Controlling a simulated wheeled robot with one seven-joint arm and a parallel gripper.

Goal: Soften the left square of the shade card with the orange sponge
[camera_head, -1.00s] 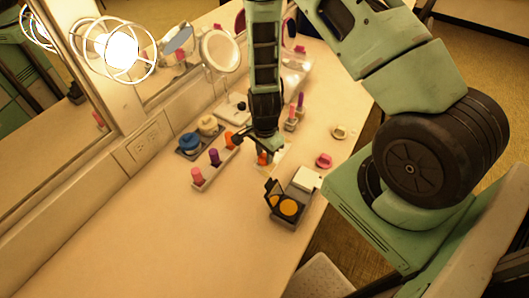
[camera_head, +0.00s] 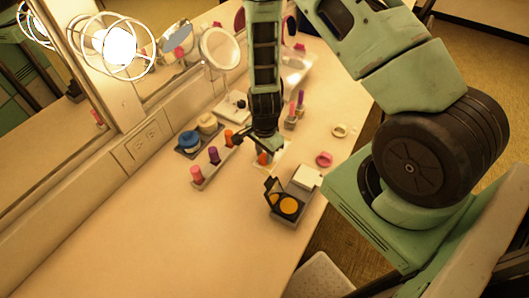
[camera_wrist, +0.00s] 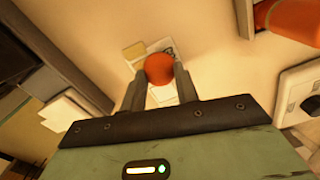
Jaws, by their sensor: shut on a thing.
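My gripper (camera_wrist: 160,82) is shut on the orange sponge (camera_wrist: 158,68), whose round end shows between the two fingers in the wrist view. In the head view the sponge (camera_head: 262,158) shows low under the gripper, over the pale shade card (camera_head: 285,158). In the wrist view the card (camera_wrist: 164,48) lies on the counter just beyond and under the sponge, with a tan square (camera_wrist: 134,51) at its left. The sponge and fingers hide part of the card. I cannot tell whether the sponge touches it.
A rack with pink, purple and orange-tipped sticks (camera_head: 213,156) stands left of the gripper. An open black compact (camera_head: 288,204) and a white block (camera_head: 306,178) are in front. A pink ring (camera_head: 324,159) lies right. The front-left counter is clear.

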